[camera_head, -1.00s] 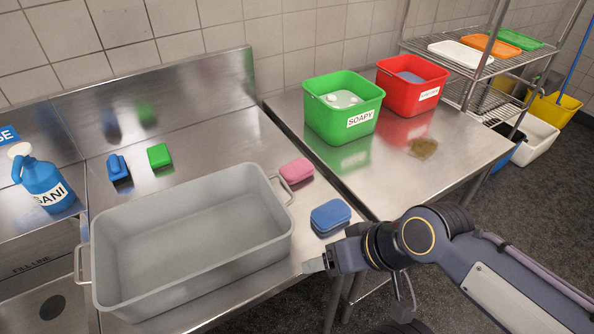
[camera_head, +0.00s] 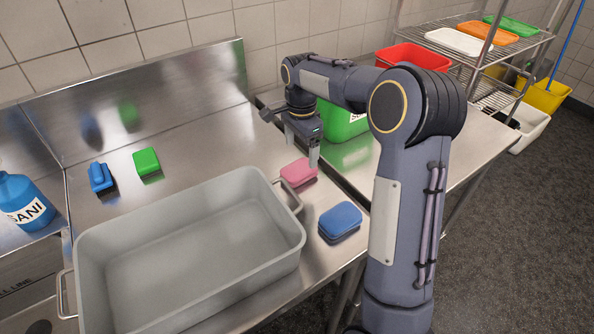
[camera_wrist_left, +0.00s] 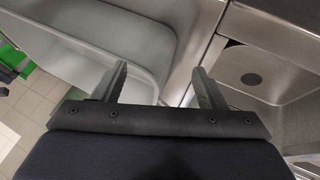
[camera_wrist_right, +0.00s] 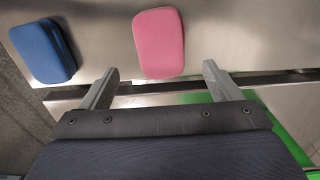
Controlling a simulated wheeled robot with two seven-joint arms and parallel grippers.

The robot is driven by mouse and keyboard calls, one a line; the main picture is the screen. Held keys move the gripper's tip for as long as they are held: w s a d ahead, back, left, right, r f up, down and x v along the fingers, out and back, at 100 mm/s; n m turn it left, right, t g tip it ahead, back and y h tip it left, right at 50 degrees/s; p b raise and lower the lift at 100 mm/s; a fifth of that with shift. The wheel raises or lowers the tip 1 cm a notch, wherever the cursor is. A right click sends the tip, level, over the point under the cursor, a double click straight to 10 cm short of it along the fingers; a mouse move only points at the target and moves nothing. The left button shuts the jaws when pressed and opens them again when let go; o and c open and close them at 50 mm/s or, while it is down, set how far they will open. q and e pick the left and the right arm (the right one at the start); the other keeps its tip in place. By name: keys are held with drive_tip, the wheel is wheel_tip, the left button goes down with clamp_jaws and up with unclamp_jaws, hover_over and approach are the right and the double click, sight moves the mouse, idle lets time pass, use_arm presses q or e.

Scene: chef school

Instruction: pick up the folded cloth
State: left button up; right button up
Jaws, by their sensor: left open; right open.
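A pink, rounded, flat pad (camera_head: 299,172) lies on the steel counter near the tub's right handle. It also shows in the right wrist view (camera_wrist_right: 158,42), just beyond my fingertips and between their lines. A blue pad (camera_head: 340,221) with a layered, folded look lies nearer the front; the right wrist view also shows it (camera_wrist_right: 45,50) at upper left. I cannot tell for sure which one is the folded cloth. My right gripper (camera_head: 302,148) points down, open and empty, close behind the pink pad. My left gripper (camera_wrist_left: 160,72) is open and empty near the tub.
A large grey tub (camera_head: 190,235) fills the front counter. A blue brush (camera_head: 101,177), a green pad (camera_head: 147,161) and a blue SANI jug (camera_head: 22,203) stand left. Green (camera_head: 342,122) and red (camera_head: 413,58) buckets are partly hidden by my right arm.

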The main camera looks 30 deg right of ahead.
sight(300, 168)
wheel_tip(300, 168, down, 7)
drive_tip(key=shift+a+f+p, duration=0.15)
drive_tip(key=shift+p, duration=0.35)
drive_tip(key=shift+c, duration=0.3)
drive_tip(key=c, duration=1)
wheel_tip(300, 168, up, 10)
drive_tip(key=shift+b, duration=0.35)
